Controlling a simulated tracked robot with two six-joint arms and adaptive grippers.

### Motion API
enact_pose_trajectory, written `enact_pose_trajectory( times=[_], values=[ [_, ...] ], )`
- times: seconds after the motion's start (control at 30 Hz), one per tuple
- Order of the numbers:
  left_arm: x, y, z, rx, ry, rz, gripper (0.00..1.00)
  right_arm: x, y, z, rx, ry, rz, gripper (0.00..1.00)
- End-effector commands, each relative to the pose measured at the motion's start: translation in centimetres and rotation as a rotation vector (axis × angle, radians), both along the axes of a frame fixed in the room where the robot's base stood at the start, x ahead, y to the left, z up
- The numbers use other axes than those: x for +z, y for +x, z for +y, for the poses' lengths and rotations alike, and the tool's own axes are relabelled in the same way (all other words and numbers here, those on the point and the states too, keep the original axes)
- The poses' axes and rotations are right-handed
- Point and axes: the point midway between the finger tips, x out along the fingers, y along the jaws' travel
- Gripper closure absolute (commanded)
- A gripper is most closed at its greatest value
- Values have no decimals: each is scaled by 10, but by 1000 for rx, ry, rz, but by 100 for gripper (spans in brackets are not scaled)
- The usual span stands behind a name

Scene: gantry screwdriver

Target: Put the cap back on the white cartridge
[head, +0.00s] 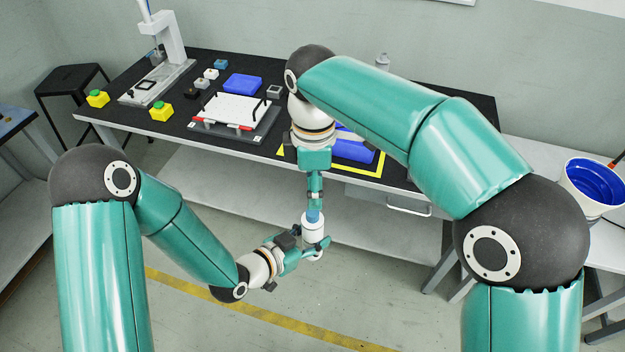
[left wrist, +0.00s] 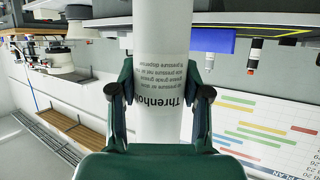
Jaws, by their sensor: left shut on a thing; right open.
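The white cartridge (head: 312,234) stands roughly upright in front of the workbench, held by my left gripper (head: 316,246). In the left wrist view the white cartridge (left wrist: 162,60) shows printed lettering and sits between the two fingers of the left gripper (left wrist: 160,95). A blue cap (head: 313,215) is at the cartridge's upper end in the head view; I cannot tell how firmly it is seated. My right gripper (head: 315,202) points down from above, open, with its fingertips close around or just above the cap. The cartridge's top is outside the left wrist view.
The black-topped workbench (head: 185,85) behind holds a white board (head: 237,108), blue bins (head: 355,150), yellow button boxes (head: 161,111) and a press stand (head: 165,45). A white bucket (head: 592,185) with blue inside stands at right. Floor space around the grippers is free.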

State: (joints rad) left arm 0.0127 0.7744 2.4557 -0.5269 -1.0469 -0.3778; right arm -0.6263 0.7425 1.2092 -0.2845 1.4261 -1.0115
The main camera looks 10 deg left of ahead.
Motion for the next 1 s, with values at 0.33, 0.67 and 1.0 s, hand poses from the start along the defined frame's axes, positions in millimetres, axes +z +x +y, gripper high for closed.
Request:
enact_pose_trajectory(
  times=[0.33, 0.67, 1.0],
  values=[
    [1, 0, 0, 1, -1, -3, 100, 8, 1, 3, 51, 10, -13, 48],
    [1, 0, 0, 1, -1, -3, 100, -3, 1, 3, 50, 8, -10, 48],
    [1, 0, 0, 1, -1, -3, 100, -51, 0, 2, 49, 10, -7, 48]
  ],
)
